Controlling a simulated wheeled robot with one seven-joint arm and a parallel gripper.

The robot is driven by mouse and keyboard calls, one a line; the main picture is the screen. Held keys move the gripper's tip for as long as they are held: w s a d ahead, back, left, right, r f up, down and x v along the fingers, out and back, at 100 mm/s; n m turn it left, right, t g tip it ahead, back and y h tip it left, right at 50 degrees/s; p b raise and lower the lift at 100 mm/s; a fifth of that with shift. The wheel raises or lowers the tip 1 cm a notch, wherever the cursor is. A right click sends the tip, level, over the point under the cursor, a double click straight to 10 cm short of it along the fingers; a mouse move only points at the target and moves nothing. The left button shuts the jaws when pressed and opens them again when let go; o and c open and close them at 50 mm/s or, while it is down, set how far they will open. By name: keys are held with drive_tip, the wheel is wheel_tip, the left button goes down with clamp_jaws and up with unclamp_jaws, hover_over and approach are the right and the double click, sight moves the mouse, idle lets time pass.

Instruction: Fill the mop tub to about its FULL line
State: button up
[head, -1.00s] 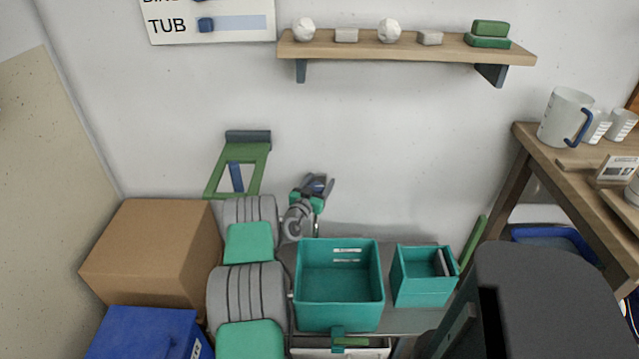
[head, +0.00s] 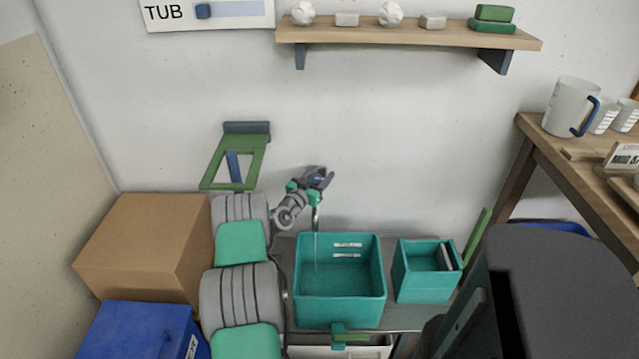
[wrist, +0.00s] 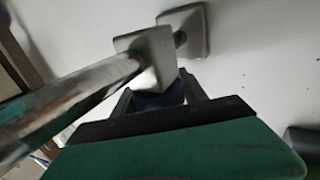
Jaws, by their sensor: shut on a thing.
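A large teal tub (head: 340,313) with two pale marks on its inner back wall stands below the tap in the head view. A thin pale stream (head: 315,248) falls into it from a metal spout (head: 316,213). The water level inside is hard to tell. My gripper (head: 318,177) is up against the wall, above the tub's back left corner. In the wrist view, its fingers (wrist: 160,97) are shut on a dark blue tap handle in front of a square metal tap body (wrist: 150,60). The spout (wrist: 65,100) runs to the lower left there.
A smaller teal box (head: 425,288) stands right of the tub. A green lever (head: 350,337) is at the tub's front. A cardboard box (head: 135,245) and blue bin (head: 140,330) are at left. A shelf (head: 400,37) and TUB sign (head: 235,20) are above; a wooden table (head: 565,165) is right.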

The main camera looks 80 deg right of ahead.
drive_tip(key=m+g+b, duration=0.1)
drive_tip(key=b, duration=0.1)
drive_tip(key=f+m+g+y+b, duration=0.1)
drive_tip(key=g+b, duration=0.1)
drive_tip(key=b, duration=0.1)
drive_tip(key=shift+s+b, duration=0.15)
drive_tip(key=shift+b, duration=0.2)
drive_tip(key=shift+s+a+r+m+g+y+b, duration=0.15)
drive_tip(key=shift+r+m+g+y+b, duration=0.25)
drive_tip(key=shift+b, duration=0.65)
drive_tip(key=shift+s+r+m+g, duration=0.1)
drive_tip(key=shift+r+m+g, duration=0.05)
drive_tip(key=shift+m+g, duration=0.2)
drive_tip(key=o, duration=1.4)
drive_tip(key=shift+c, duration=0.2)
drive_tip(key=p+v, duration=0.1)
drive_tip(key=v, duration=0.7)
